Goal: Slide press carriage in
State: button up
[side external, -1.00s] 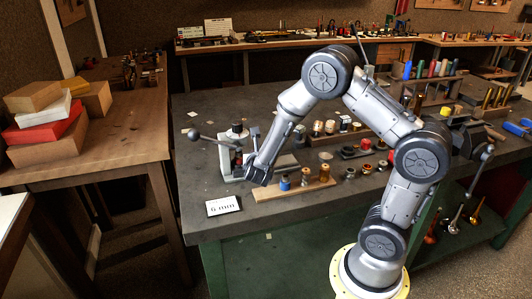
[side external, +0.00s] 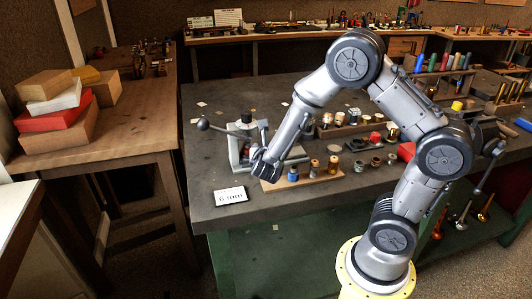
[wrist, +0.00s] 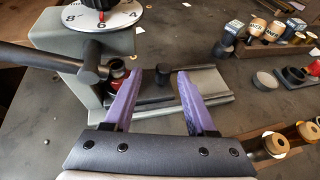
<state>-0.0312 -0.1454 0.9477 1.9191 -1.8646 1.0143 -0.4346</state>
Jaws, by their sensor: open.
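The press (side external: 239,148) stands on the bench, with a grey frame, a lever ending in a dark ball knob and a numbered dial (wrist: 97,18). A red and dark piece (wrist: 118,70) sits under the frame, partly hidden by the lever.
A wooden strip with small parts (side external: 300,178) lies close in front of my gripper. A "6 mm" card (side external: 231,196) lies near the bench's front edge. Stamps in a wooden rack (wrist: 270,35) and small cups (wrist: 266,80) stand to the right.

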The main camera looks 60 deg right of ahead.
jog(key=v, duration=0.9)
jog(key=shift+s+a+r, duration=0.1)
jog(key=shift+a+r, duration=0.05)
jog(key=shift+a, duration=0.1)
jog(key=s+d+r+m+g+y, duration=0.3)
jog(key=s+d+r+m+g, duration=0.15)
jog(key=s+r+m, duration=0.55)
jog(key=s+a+f+m+t+y, duration=0.1)
jog(key=s+a+m+y, duration=0.2)
jog(key=a+m, duration=0.3)
jog(key=s+a+m+t+y, duration=0.2)
jog(key=s+a+m+y, duration=0.1)
jog(key=a+m+y, duration=0.2)
jog(key=a+m, duration=0.2)
jog(key=m, duration=0.1)
jog(key=shift+s+a+f+y, duration=0.25)
jog(key=shift+a+f+y, duration=0.05)
jog(key=shift+f+y, duration=0.1)
